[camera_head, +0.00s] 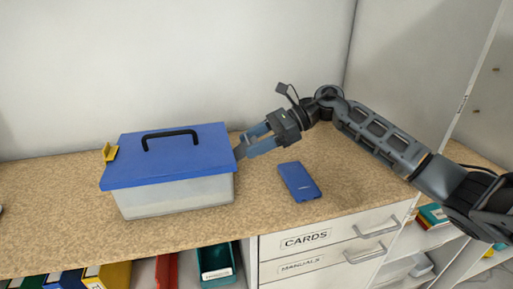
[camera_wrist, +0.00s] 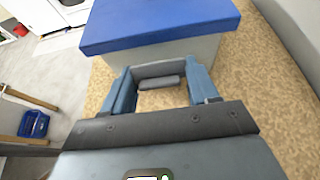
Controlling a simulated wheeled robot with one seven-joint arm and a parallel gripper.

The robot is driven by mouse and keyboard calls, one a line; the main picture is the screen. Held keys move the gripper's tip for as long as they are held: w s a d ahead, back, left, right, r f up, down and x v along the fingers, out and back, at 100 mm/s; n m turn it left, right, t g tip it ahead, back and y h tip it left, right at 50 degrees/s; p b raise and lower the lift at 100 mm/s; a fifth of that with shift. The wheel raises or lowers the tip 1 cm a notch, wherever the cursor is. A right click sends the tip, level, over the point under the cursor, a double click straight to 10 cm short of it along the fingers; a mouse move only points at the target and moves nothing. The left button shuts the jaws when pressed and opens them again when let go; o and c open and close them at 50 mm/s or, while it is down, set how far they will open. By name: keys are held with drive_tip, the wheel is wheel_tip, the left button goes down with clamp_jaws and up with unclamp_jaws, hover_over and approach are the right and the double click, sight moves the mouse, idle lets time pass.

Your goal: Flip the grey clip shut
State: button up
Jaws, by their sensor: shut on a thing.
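A clear storage box (camera_head: 178,198) with a blue lid (camera_head: 195,160) and a black handle stands on the counter. The blue lid also shows in the wrist view (camera_wrist: 160,22). The grey clip (camera_head: 240,152) is at the box's right end, sticking outward below the lid edge; it shows between my fingers in the wrist view (camera_wrist: 159,82). My gripper (camera_head: 247,144) reaches in from the right, its blue fingers on either side of the clip, shut on it. The fingertips partly hide the clip's ends. A yellow clip (camera_head: 109,153) at the left end stands out from the lid.
A blue box-shaped item (camera_head: 299,181) lies on the speckled counter (camera_head: 350,190) right of the box, below my arm. A wall stands close behind. Drawers (camera_head: 310,240) and shelves with binders are below the front edge. A cabinet side rises at right.

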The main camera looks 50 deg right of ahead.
drive_tip(key=shift+w+a+r+g+h+b, duration=0.3)
drive_tip(key=shift+a+r+g+h+b, duration=0.25)
drive_tip(key=shift+h, duration=0.4)
drive_tip(key=shift+w+a+r+g+h+b, duration=0.2)
drive_tip(key=shift+w+a+r+g+h, duration=0.15)
drive_tip(key=shift+g+h, duration=0.5)
drive_tip(key=shift+s+r, duration=0.1)
drive_tip(key=o, duration=1.2)
drive_tip(key=shift+d, duration=0.15)
drive_tip(key=b+v, duration=0.1)
drive_tip(key=v, duration=0.6)
drive_tip(key=shift+s+r+b, duration=0.2)
drive_tip(key=shift+r+b, duration=0.1)
drive_tip(key=shift+c, duration=0.4)
